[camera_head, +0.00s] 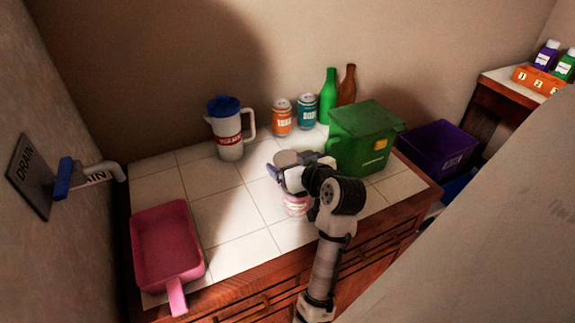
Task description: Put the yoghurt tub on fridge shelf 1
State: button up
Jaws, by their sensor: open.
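A small pink-and-white tub (296,207), which looks like the yoghurt tub, stands on the tiled counter. It is partly hidden by my gripper and arm. My gripper (281,177) is open, above and just left of the tub's visible part in the picture. I cannot tell whether it touches the tub. A grey round top (286,158) shows just behind the gripper; what it belongs to is unclear. I cannot make out fridge shelf 1 in this view.
A pink tray (166,245), white jug (228,130), orange can (281,118), teal can (307,110), green bottle (328,98), brown bottle (347,86) and green box (364,137) occupy the counter. A pale panel (490,230) fills the lower right.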

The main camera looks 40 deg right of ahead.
jog(key=shift+w+d+f, duration=0.15)
jog(key=shift+w+f, duration=0.1)
jog(key=shift+w, duration=0.3)
jog(key=c, duration=1.2)
jog(key=shift+c, duration=0.2)
